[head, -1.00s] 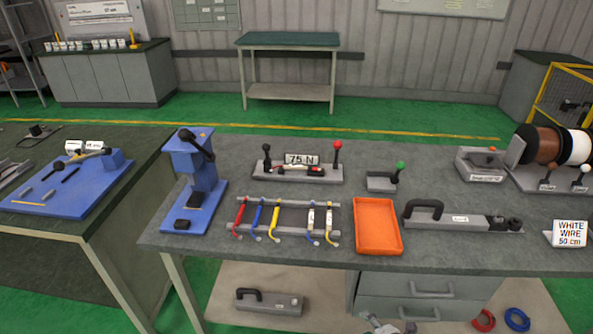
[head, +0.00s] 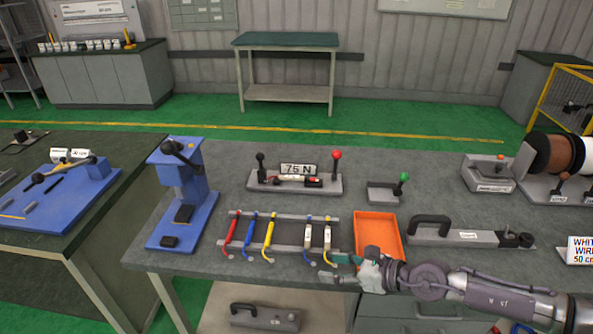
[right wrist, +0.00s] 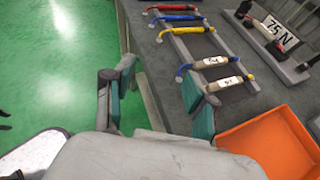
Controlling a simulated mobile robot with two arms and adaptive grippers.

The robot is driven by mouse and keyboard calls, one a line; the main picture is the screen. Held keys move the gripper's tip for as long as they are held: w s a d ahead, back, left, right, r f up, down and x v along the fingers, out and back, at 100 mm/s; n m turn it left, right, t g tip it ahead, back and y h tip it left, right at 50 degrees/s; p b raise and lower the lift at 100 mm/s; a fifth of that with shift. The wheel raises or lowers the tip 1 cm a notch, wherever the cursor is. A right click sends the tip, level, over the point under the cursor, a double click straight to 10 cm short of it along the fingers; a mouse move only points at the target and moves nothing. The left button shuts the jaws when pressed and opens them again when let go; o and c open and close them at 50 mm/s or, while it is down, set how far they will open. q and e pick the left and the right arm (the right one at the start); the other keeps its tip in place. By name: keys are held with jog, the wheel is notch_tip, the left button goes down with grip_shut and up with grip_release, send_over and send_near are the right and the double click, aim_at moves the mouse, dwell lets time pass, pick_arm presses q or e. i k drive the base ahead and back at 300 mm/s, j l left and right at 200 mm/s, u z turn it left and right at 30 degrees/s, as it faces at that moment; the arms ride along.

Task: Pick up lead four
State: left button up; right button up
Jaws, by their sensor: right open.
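A grey rack (head: 288,217) on the bench holds a row of leads: red (head: 233,232), blue (head: 250,235) and yellow (head: 268,233), then two with white labels. The fourth from the left, lead four (head: 308,238), has blue ends and a white label; it also shows in the right wrist view (right wrist: 209,63). The last lead (head: 327,236) has yellow ends. My right gripper (head: 332,270) is open and empty at the bench's front edge, just in front of the labelled leads. In the right wrist view, its fingers (right wrist: 160,88) are apart, near the leads' hooked ends. My left gripper is out of view.
An orange tray (head: 376,226) lies right of the rack, close to my right gripper. A 75 N tester (head: 295,182) stands behind the rack. A blue press (head: 183,200) stands to the left. A grey lever tool (head: 465,236) lies right of the tray.

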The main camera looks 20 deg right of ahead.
aim_at(287, 177)
jog(key=i+l, duration=0.4)
jog(key=i, duration=0.15)
jog(key=i+l, duration=0.35)
jog(key=i, duration=0.2)
